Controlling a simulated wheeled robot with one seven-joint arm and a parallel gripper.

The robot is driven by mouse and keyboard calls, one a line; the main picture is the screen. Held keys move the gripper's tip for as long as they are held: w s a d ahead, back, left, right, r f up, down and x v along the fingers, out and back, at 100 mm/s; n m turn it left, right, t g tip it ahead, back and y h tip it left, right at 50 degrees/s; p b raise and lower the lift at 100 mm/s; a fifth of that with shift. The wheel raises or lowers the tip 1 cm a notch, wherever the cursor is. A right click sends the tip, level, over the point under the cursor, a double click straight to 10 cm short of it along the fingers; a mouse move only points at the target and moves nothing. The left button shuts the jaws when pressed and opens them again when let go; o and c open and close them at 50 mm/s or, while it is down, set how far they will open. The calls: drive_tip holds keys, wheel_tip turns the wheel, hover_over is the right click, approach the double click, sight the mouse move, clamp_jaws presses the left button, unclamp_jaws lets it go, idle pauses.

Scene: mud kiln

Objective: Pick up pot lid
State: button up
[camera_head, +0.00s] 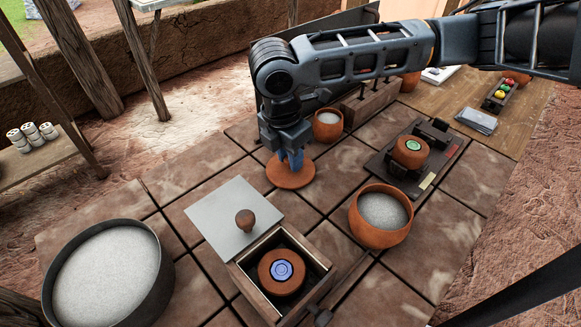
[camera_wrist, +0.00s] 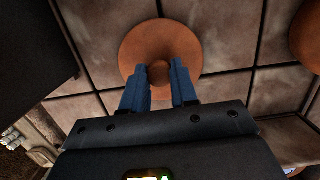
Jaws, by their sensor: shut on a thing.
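The pot lid (camera_head: 290,176) is a round terracotta disc near the middle of the head view. In the wrist view the lid (camera_wrist: 188,40) shows with a small round knob (camera_wrist: 159,73) at its centre. My gripper (camera_head: 291,158) points down over the lid, and its blue fingers stand on either side of the knob. In the wrist view my gripper (camera_wrist: 159,80) is shut on the knob. I cannot tell whether the lid touches the tiles or is slightly above them.
A wooden box (camera_head: 240,274) with a grey knobbed lid (camera_head: 217,213) stands in front. A bowl of pale grains (camera_head: 356,231) is to the right, a small pot (camera_head: 316,131) behind. A large dark pan (camera_head: 165,275) is at front left. A dark fixture (camera_head: 447,158) stands at right.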

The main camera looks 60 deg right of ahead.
drive_tip(key=shift+r, duration=0.1)
drive_tip(key=shift+r, duration=0.5)
wheel_tip(320, 180, up, 3)
drive_tip(key=shift+f, duration=0.2)
drive_tip(key=s+d+r, duration=0.1)
drive_tip(key=s+r, duration=0.1)
drive_tip(key=s, duration=0.1)
drive_tip(key=s+d+r, duration=0.2)
drive_tip(key=s+r, duration=0.1)
drive_tip(key=s, duration=0.1)
drive_tip(key=s+d+r, duration=0.1)
drive_tip(key=s+r, duration=0.1)
drive_tip(key=s, duration=0.1)
drive_tip(key=shift+s+d+r, duration=0.15)
drive_tip(key=shift+s+d, duration=0.2)
drive_tip(key=shift+s, duration=0.05)
